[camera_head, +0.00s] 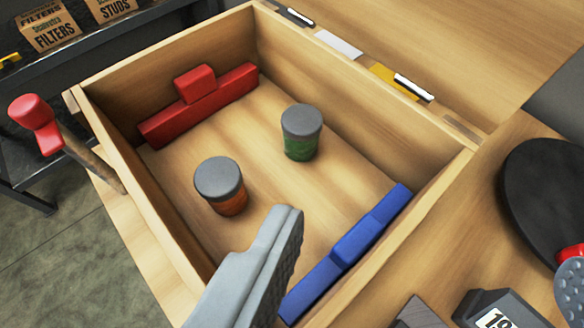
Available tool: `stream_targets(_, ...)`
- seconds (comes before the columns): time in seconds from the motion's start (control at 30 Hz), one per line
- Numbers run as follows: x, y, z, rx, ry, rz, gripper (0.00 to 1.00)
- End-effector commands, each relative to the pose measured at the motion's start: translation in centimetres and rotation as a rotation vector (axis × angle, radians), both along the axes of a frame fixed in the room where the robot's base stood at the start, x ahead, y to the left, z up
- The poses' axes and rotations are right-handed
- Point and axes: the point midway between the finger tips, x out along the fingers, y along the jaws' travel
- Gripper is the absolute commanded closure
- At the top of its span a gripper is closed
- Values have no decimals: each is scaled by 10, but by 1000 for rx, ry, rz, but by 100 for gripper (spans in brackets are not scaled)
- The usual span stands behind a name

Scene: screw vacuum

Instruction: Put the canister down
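Two canisters with grey lids stand upright on the floor of an open wooden box (108,130). The orange canister (230,203) is left of the middle, and the green canister (299,149) is farther back and to the right. My gripper (256,271) shows one grey finger, rising from the bottom edge over the near part of the box. Its textured pad faces right with nothing against it, and no second finger lies beside it.
A red block piece (202,101) lies along the back left wall inside the box, and a blue one (347,252) along the right wall. A red-headed hammer (38,122) is outside at left. A black disc (552,194) is at right. The box floor between the canisters is clear.

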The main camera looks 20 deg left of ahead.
Motion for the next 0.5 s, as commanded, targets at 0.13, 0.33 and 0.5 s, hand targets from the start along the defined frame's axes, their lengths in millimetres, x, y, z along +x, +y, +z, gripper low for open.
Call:
stream_targets(0.13,29,8,-12,-34,108,67,23)
stream_targets(0.33,64,21,-29,-71,244,176,23)
stream_targets(0.5,92,33,-45,-93,351,284,23)
